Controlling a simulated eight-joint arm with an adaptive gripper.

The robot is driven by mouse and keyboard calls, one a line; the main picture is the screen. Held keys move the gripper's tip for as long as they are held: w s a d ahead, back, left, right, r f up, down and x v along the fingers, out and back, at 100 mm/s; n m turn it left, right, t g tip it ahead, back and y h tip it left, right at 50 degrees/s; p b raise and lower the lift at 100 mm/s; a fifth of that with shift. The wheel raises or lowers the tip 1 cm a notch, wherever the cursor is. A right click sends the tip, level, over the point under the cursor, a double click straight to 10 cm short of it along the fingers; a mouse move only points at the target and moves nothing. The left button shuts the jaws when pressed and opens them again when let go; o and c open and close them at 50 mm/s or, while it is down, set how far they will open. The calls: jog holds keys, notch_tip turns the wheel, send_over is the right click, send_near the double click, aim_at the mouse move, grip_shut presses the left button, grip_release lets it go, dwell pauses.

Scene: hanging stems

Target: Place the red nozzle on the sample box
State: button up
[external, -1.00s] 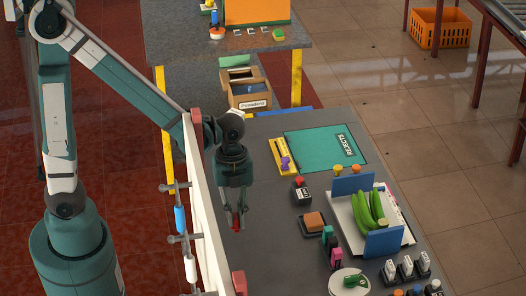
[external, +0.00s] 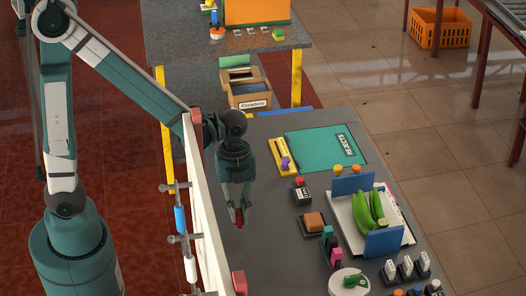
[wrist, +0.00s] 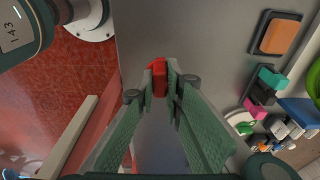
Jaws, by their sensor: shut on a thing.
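My gripper (external: 238,216) points down over the grey bench, just right of the white panel. Its two green fingers are shut on the red nozzle (wrist: 158,80), which sits between the fingertips in the wrist view; only a small red part of it shows in the external view (external: 239,221). The nozzle appears above the bench top, though the exact gap is hard to judge. I cannot tell for certain which thing is the sample box. A cardboard box labelled "Pimientos" (external: 250,104) stands beyond the bench's far end.
An orange block in a black tray (external: 312,224) lies right of my gripper, with a black box with a red top (external: 300,191) behind it. A teal mat (external: 310,146) lies farther back. Bench around the gripper is bare.

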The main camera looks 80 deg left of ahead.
jog(key=w+a+r+n+p, duration=0.1)
jog(key=w+a+r+n, duration=0.2)
jog(key=a, duration=0.7)
jog(key=w+a+r+n+t+p, duration=0.1)
jog(key=w+a+n, duration=0.2)
jog(key=w+a, duration=0.5)
jog(key=w+a+r+n+p, duration=0.15)
jog(key=a+n, duration=0.25)
jog(key=a, duration=0.7)
jog(key=s+a+r+n+p, duration=0.1)
jog(key=a+n, duration=0.3)
jog(key=a, duration=1.1)
jog(key=s+a+r+n+y+p, duration=0.1)
jog(key=a+r+n, duration=0.2)
jog(key=a, duration=1.2)
jog(key=shift+s+a+n+t+y+p, duration=0.3)
jog(key=shift+a+n+t, duration=0.05)
jog(key=shift+n+t, duration=0.05)
jog(key=shift+f, duration=0.15)
jog(key=shift+f, duration=3.05)
jog(key=shift+f, duration=0.1)
jog(key=shift+f, duration=1.75)
jog(key=shift+f, duration=0.25)
